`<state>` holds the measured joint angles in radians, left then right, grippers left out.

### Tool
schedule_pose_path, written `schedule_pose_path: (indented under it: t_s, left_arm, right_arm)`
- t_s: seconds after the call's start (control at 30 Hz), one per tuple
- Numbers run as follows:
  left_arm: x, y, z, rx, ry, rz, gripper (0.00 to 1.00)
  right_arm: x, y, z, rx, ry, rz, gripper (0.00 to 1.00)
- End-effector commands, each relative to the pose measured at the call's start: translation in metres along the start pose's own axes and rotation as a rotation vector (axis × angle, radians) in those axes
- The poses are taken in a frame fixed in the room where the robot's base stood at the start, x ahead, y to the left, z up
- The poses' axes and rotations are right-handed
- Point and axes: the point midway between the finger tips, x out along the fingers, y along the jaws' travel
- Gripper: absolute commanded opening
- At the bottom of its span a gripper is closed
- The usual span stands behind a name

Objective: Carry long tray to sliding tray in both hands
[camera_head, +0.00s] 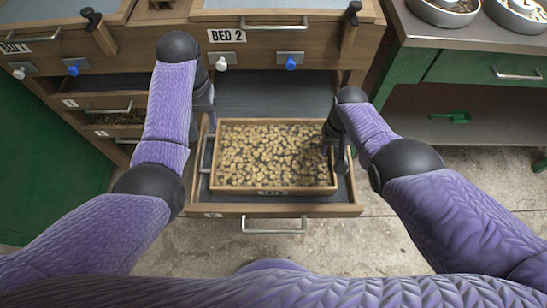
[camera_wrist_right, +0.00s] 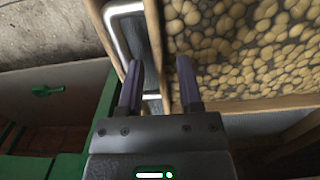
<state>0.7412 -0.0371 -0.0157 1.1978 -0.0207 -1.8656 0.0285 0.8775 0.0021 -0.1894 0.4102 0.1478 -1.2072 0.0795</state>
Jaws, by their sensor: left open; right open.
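The long tray (camera_head: 262,190), wooden-rimmed and full of pale brown beans, lies level inside the pulled-out sliding tray (camera_head: 285,209) under the BED 2 label. A metal handle on its left end shows in the head view. My left gripper (camera_head: 208,125) is at the tray's left end; its fingers are mostly hidden, and contact cannot be told. My right gripper (camera_head: 341,160) is open at the right end. In the right wrist view its fingers (camera_wrist_right: 160,88) point at the end wall, with the metal end handle (camera_wrist_right: 122,10) close by, partly between them.
The sliding tray's dark floor shows around the long tray. A green bench with metal bowls (camera_head: 447,10) and a green scoop (camera_head: 452,116) stands at the right. Blue (camera_head: 291,64) and white knobs sit above. The BED 1 drawers (camera_head: 105,105) are at the left.

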Motion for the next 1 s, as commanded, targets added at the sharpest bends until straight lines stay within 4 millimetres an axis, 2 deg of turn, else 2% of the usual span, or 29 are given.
schedule_pose_path:
  t_s: [0.17, 0.27, 0.5, 0.6, 0.73, 1.0]
  left_arm:
    - [-0.002, 0.0, 0.0, 0.0, 0.0, 0.0, 0.47]
    - [-0.002, 0.0, 0.0, 0.0, 0.0, 0.0, 0.47]
    - [-0.002, 0.0, 0.0, 0.0, 0.001, 0.0, 0.47]
    - [-0.002, 0.0, 0.0, -0.001, 0.001, 0.0, 0.47]
    - [-0.002, 0.0, 0.0, 0.0, 0.001, 0.0, 0.47]
    - [-0.002, 0.0, 0.0, -0.001, 0.001, 0.0, 0.47]
  right_arm:
    - [-0.011, 0.0, -0.002, 0.0, 0.003, -0.002, 0.47]
    - [-0.026, 0.0, -0.001, 0.0, 0.005, 0.0, 0.47]
    - [-0.09, 0.0, -0.001, 0.001, 0.005, 0.001, 0.47]
    - [-0.108, 0.0, -0.001, 0.001, 0.003, 0.001, 0.47]
    - [-0.118, 0.0, 0.0, 0.001, -0.001, 0.001, 0.47]
    - [-0.12, 0.0, 0.0, 0.001, 0.0, 0.0, 0.47]
